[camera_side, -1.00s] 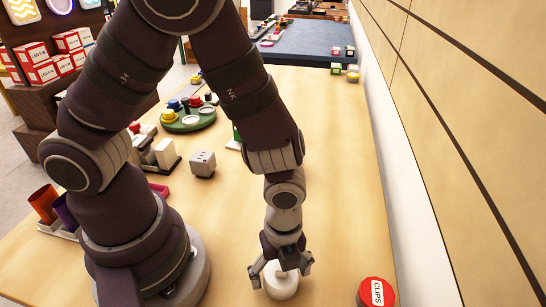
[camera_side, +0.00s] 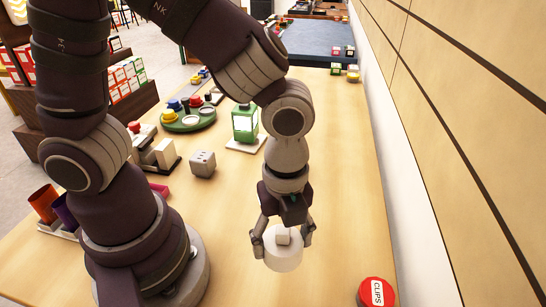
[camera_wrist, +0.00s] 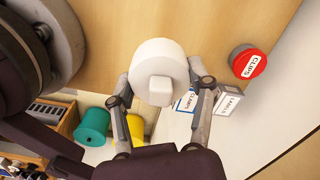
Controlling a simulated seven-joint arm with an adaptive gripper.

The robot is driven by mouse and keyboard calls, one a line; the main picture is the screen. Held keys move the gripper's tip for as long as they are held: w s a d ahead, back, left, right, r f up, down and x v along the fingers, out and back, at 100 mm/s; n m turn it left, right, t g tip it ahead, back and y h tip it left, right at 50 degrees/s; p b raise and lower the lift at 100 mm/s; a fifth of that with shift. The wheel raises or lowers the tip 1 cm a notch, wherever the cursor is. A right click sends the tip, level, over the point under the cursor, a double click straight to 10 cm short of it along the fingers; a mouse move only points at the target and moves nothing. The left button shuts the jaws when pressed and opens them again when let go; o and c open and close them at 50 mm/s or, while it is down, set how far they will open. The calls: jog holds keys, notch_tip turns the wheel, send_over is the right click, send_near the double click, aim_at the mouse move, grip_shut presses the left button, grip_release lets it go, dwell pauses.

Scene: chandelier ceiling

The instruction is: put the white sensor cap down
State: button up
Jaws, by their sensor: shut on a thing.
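The white sensor cap (camera_side: 283,254) is a round white disc with a small square knob on top. My gripper (camera_side: 283,238) is shut on it, with one finger on each side. In the side view the cap hangs upright above the wooden table near the front. In the wrist view the cap (camera_wrist: 157,70) sits between my two fingertips (camera_wrist: 162,88), its knob facing the camera. The cap's underside is hidden.
A red-lidded CLIPS tin (camera_side: 376,292) stands to the right near the wall; it also shows in the wrist view (camera_wrist: 248,62). Bare table surrounds the cap.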

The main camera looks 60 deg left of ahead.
jog(key=shift+m, duration=0.5)
jog(key=a+f, duration=0.1)
jog(key=a, duration=0.1)
jog(key=w+a+f, duration=0.1)
jog(key=a, duration=0.2)
jog(key=a+f, duration=0.1)
jog(key=a, duration=0.2)
jog(key=shift+w+f, duration=0.1)
jog(key=shift+w, duration=0.2)
send_over(335, 213)
jog(key=shift+s+f, duration=0.25)
jog(key=shift+f, duration=0.55)
jog(key=shift+w+f, duration=0.2)
jog(key=shift+f, duration=1.55)
jog(key=shift+f, duration=0.1)
jog(key=o, duration=0.9)
